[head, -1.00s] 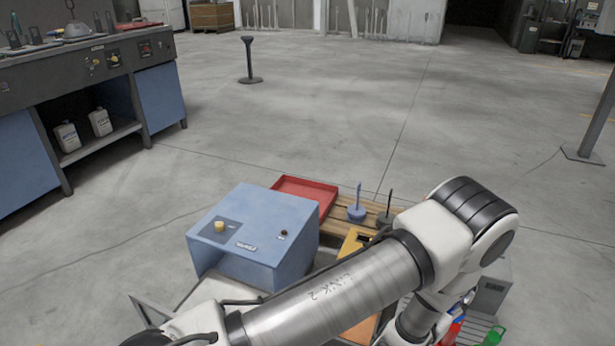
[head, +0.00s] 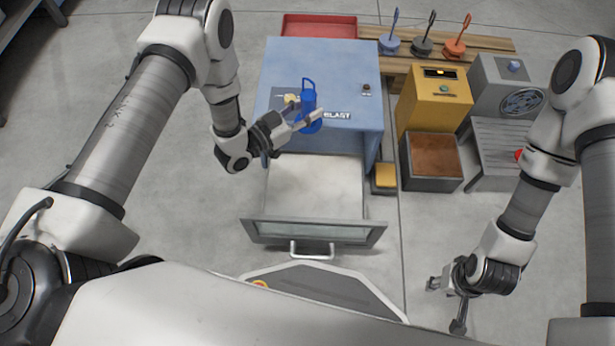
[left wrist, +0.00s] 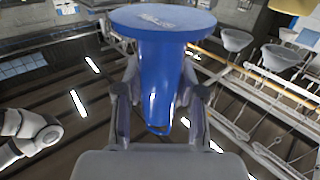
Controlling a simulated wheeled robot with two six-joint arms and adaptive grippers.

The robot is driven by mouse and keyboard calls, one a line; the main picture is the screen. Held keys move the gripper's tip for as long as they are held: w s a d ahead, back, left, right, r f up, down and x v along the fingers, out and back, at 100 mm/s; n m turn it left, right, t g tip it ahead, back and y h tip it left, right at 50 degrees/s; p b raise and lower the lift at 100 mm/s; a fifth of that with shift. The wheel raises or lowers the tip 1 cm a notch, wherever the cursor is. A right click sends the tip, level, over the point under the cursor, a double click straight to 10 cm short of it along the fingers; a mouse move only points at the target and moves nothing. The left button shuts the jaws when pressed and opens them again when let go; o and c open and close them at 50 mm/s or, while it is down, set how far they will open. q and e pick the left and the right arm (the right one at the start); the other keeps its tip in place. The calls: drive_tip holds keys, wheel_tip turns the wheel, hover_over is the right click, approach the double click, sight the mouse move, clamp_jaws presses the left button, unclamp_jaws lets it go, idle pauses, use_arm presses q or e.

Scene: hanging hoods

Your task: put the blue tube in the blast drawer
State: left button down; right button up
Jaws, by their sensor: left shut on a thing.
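The blue tube (head: 308,96) has a loop at one end and a wide round base. My left gripper (head: 304,122) is shut on it and holds it in front of the blue box's upper front edge. The tube also fills the middle of the left wrist view (left wrist: 160,80), between the two fingers, with its base at the top. The blast drawer (head: 313,232) is pulled out from the blue box marked BLAST (head: 345,60), below the tube. Its visible pale floor looks empty. My right gripper (head: 447,304) is open and empty, low at the right.
A yellow box (head: 433,100), a brown-topped bin (head: 431,160) and a grey unit with a fan (head: 510,85) stand right of the blue box. A red tray (head: 318,26) and a pallet with several hooked weights (head: 490,42) lie behind. Floor is clear at left.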

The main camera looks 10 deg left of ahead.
use_arm(q)
drive_tip(key=s+a+f+m+g+h+b, duration=0.1)
drive_tip(key=s+a+f+m+g+h, duration=0.25)
drive_tip(key=s+f, duration=0.3)
drive_tip(key=s+a+f+m+g+h+b, duration=0.2)
drive_tip(key=s+f+m+g+h, duration=0.1)
drive_tip(key=s+f+g, duration=0.3)
drive_tip(key=shift+t+y, duration=0.25)
drive_tip(key=shift+t, duration=0.3)
drive_tip(key=f+b, duration=0.2)
drive_tip(key=f, duration=0.2)
drive_tip(key=f+b, duration=0.2)
drive_tip(key=f, duration=0.2)
drive_tip(key=f+b, duration=0.3)
drive_tip(key=f, duration=0.1)
drive_tip(key=shift+s+d, duration=0.25)
drive_tip(key=shift+d, duration=0.05)
drive_tip(key=b+x, duration=0.1)
drive_tip(key=x, duration=0.2)
drive_tip(key=shift+w+d+f+b, duration=0.1)
drive_tip(key=shift+d+f+b, duration=0.15)
drive_tip(key=shift+d+b, duration=0.15)
drive_tip(key=shift+w+d+f+b, duration=0.1)
drive_tip(key=shift+d+f+b, duration=0.05)
drive_tip(key=shift+f+b, duration=0.45)
drive_tip(key=shift+r, duration=0.25)
drive_tip(key=shift+f, duration=0.15)
drive_tip(key=c, duration=0.7)
unclamp_jaws()
